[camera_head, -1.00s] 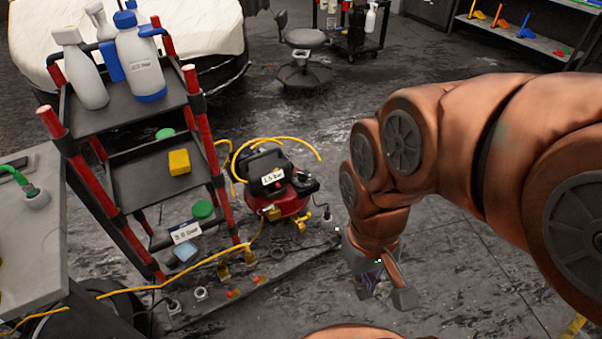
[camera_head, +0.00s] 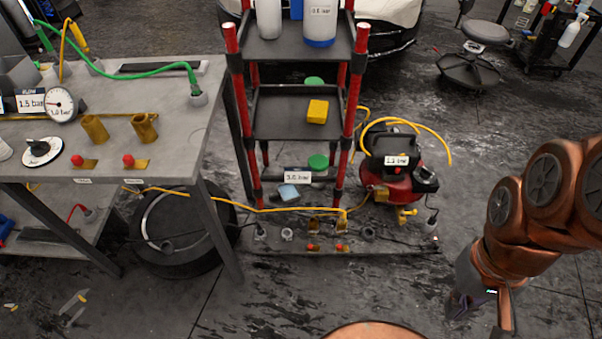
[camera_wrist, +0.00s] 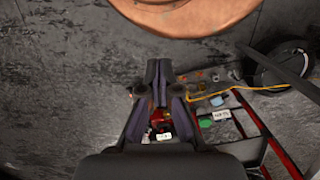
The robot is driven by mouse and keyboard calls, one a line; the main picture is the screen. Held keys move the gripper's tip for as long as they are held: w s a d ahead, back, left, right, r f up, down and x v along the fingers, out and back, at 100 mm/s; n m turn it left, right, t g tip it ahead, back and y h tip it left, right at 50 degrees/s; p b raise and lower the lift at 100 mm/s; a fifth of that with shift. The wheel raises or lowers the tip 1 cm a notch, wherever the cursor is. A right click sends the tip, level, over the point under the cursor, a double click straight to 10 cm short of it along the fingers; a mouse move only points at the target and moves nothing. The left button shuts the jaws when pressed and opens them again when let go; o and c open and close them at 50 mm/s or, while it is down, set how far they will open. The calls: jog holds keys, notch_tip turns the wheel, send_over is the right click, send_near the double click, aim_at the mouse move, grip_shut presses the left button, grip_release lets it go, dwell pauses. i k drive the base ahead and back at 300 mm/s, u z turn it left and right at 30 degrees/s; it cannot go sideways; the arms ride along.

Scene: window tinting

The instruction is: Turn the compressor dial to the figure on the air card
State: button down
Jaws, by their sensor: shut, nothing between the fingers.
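The red compressor (camera_head: 399,186) stands on the floor beside the red-posted cart, with a small white label (camera_head: 397,160) on its dark top. A card (camera_head: 30,103) on the bench appears to read 1.5 bar. Beside it is a round gauge (camera_head: 61,105) labelled about 1.0 bar. A white dial with a black knob (camera_head: 42,151) sits on the bench front. My gripper (camera_head: 478,306) hangs low at the right, apart from the compressor. In the wrist view my gripper (camera_wrist: 160,88) is shut and empty, partly covering the compressor (camera_wrist: 160,118).
The cart (camera_head: 262,45) carries bottles, a yellow block (camera_head: 317,111) and a 3.0 bar card (camera_head: 298,177). A yellow hose (camera_head: 270,209) runs along its base. A black tyre-like ring (camera_head: 183,235) lies under the bench.

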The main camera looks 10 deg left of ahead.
aim_at(424, 173)
jog(key=u, duration=0.4)
jog(key=i, duration=1.25)
jog(key=z, duration=0.2)
